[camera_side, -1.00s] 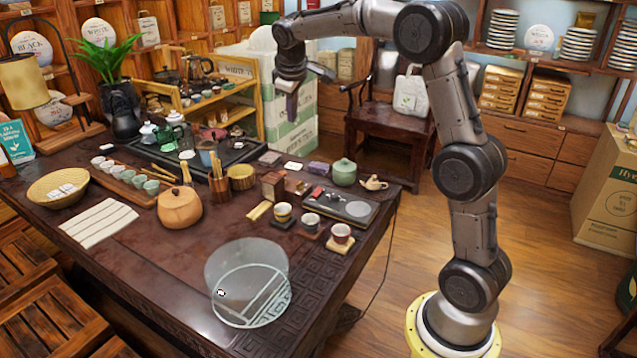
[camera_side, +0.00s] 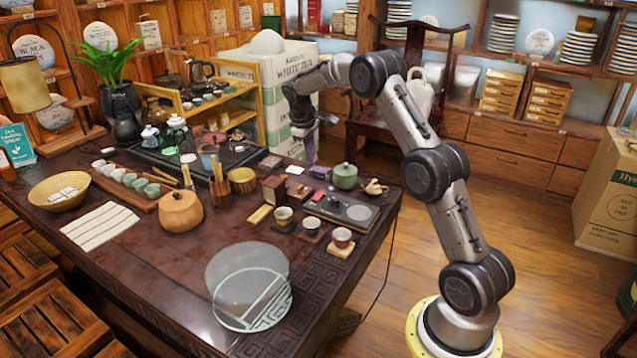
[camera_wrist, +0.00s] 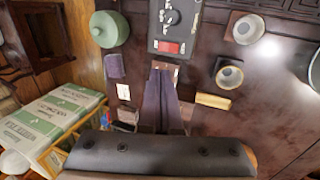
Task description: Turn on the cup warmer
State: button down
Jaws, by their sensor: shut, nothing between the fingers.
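The cup warmer (camera_side: 337,207) is a flat dark panel near the table's far right corner, with a round grey plate (camera_side: 359,212) at its right end. In the wrist view the cup warmer (camera_wrist: 157,30) is at the top, partly cut off. It bears a red switch (camera_wrist: 168,47) and a black knob (camera_wrist: 172,17); the switch position is unclear. My gripper (camera_side: 312,161) is shut and empty, pointing down over the table's back edge, behind the warmer. In the wrist view its purple-grey fingers (camera_wrist: 163,80) point toward the red switch, with a gap between.
A green lidded jar (camera_side: 345,177) and small teapot (camera_side: 375,188) stand behind the warmer. Cups on coasters (camera_side: 283,214) and a yellow block (camera_side: 260,215) lie left of and before it. A purple block (camera_wrist: 115,66) is near my fingers.

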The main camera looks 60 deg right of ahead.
aim_at(321, 193)
jog(key=x, duration=1.4)
jog(key=shift+d+f+y, duration=0.3)
jog(key=shift+f+y, duration=0.05)
jog(key=shift+y, duration=0.15)
jog(key=shift+a, duration=0.15)
jog(key=shift+a+r, duration=0.1)
jog(key=shift+a, duration=0.75)
